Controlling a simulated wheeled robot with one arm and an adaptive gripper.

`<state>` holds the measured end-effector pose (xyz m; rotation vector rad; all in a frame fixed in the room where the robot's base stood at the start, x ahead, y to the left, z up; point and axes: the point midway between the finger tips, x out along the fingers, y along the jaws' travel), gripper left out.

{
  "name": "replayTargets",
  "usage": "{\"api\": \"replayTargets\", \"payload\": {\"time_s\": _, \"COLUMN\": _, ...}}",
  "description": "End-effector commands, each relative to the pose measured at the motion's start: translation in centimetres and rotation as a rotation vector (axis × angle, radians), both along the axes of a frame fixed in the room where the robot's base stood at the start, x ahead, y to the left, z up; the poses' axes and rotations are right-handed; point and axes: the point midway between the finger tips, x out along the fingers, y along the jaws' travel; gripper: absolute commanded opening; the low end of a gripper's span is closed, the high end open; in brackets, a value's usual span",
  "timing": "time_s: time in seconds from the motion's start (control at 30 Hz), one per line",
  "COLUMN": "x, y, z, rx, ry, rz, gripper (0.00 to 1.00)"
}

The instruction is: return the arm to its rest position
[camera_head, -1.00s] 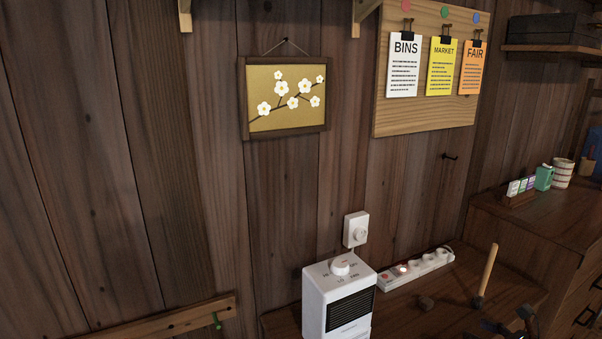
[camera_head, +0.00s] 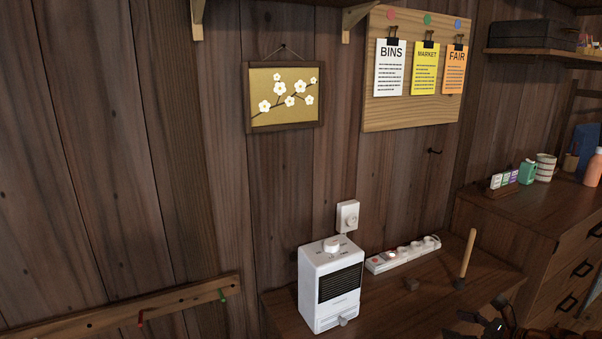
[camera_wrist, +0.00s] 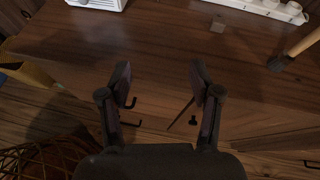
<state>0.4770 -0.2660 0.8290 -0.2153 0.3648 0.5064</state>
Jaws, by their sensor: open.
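My gripper (camera_wrist: 160,85) shows in the wrist view with its two dark fingers apart and nothing between them. It is over the front part of the dark wooden bench top (camera_wrist: 150,50). In the head view, a dark part of my arm shows at the bottom edge, right of centre, in front of the bench (camera_head: 400,300). The fingertips are not clear there.
A white heater (camera_head: 325,290), a power strip (camera_head: 405,252) and an upright wooden-handled tool (camera_head: 467,255) stand on the bench. A drawer cabinet (camera_head: 520,220) with a green can and several items is at right. A peg rail (camera_head: 120,310) is at lower left.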

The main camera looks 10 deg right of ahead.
Motion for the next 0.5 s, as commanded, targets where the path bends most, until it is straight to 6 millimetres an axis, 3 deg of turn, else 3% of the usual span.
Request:
{"api": "replayTargets", "payload": {"time_s": 0.27, "x": 0.6, "y": 8.1, "z": 3.7, "rx": -0.145, "ry": -0.034, "rz": 0.268, "gripper": 0.64}}
{"api": "replayTargets", "payload": {"time_s": 0.5, "x": -1.9, "y": 18.6, "z": 7.6, "rx": -0.36, "ry": -0.086, "rz": 0.661, "gripper": 0.64}}
